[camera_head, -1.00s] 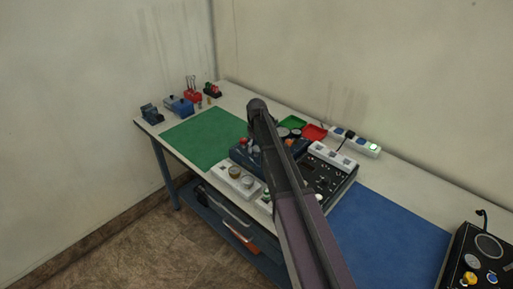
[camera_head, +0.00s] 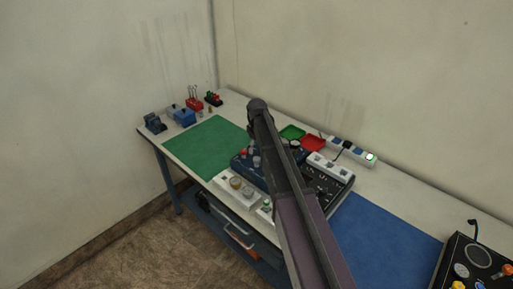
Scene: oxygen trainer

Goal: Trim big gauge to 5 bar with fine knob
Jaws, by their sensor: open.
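A dark blue trainer panel (camera_head: 243,163) with small knobs and round dials sits mid-table, partly hidden behind my arm. A pale round dial (camera_head: 295,145) shows at its far right side. The gauge readings are too small to read, and I cannot tell which knob is the fine one. My arm crosses the view from the bottom and ends in a dark joint above the panel. My gripper is hidden behind the arm.
A white box with round dials (camera_head: 236,190) stands in front of the panel. A black console (camera_head: 327,187) is to its right. Green mat (camera_head: 204,146) and blue mat (camera_head: 385,235) are bare. Green (camera_head: 292,132) and red (camera_head: 313,143) trays and a power strip (camera_head: 352,151) lie behind.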

